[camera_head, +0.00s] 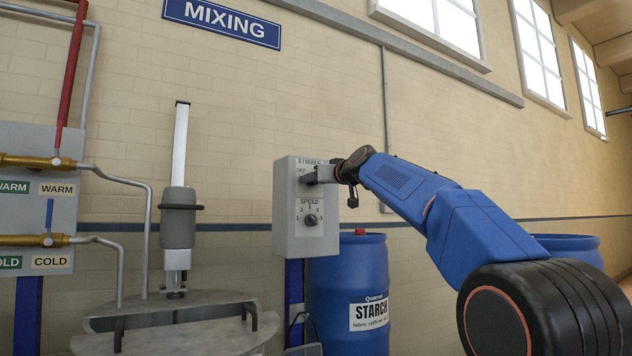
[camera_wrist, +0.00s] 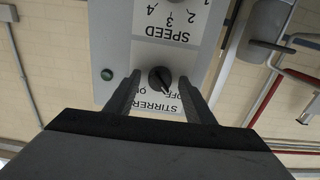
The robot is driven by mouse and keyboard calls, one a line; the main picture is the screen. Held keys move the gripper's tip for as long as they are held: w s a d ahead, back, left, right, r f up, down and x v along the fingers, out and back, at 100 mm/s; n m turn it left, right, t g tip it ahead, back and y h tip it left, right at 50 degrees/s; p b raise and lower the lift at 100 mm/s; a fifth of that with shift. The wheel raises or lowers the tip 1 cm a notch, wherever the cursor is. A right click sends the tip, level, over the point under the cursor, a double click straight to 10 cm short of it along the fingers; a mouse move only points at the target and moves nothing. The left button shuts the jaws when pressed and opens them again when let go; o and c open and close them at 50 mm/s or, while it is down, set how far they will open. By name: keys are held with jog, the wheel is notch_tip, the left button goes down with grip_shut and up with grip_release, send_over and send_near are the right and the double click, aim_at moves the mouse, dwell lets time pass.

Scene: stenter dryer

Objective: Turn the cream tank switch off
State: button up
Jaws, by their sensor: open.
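A grey control box (camera_head: 286,232) on a blue post carries a STIRRER switch with OFF and ON labels, above a SPEED dial (camera_head: 310,219). No cream tank label is readable. In the wrist view, which is upside down, the black stirrer knob (camera_wrist: 160,78) shows between my fingertips; its exact pointing direction is hard to tell. My gripper (camera_head: 312,176) is at the upper front of the box and hides the knob in the head view. In the wrist view my gripper (camera_wrist: 160,92) is open, one finger on each side of the knob. Contact cannot be told.
A green round lamp or button (camera_wrist: 107,74) is beside the knob. A lidded tank (camera_head: 180,325) with a stirrer column (camera_head: 178,220) stands left. A blue starch drum (camera_head: 350,275) stands right of the box. Warm and cold pipe valves (camera_head: 50,162) are far left.

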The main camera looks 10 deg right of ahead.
jog(key=v, duration=1.7)
jog(key=shift+s, duration=0.15)
jog(key=s+a+f+g, duration=0.1)
jog(key=s+f, duration=0.2)
jog(key=f, duration=0.3)
jog(key=s+a+f+m+g+h, duration=0.1)
jog(key=s+f+g, duration=0.15)
jog(key=f, duration=0.45)
jog(key=s+a+f+g, duration=0.1)
jog(key=s+f, duration=0.3)
jog(key=f, duration=0.2)
jog(key=s+d+f+m+g+h, duration=0.1)
jog(key=s+f+g, duration=0.1)
jog(key=s+f, duration=0.8)
jog(key=s+d+f+m+g+h, duration=0.1)
jog(key=s+d+f+g+h, duration=0.1)
jog(key=s+f, duration=0.8)
jog(key=s+d+f+g+h, duration=0.1)
jog(key=s+f+g, duration=0.3)
jog(key=s+f, duration=0.6)
notch_tip(320, 180, down, 14)
jog(key=shift+s+d+r+m+h, duration=0.2)
jog(key=shift+s+d+m+h, duration=0.1)
jog(key=shift+s+d+m, duration=0.1)
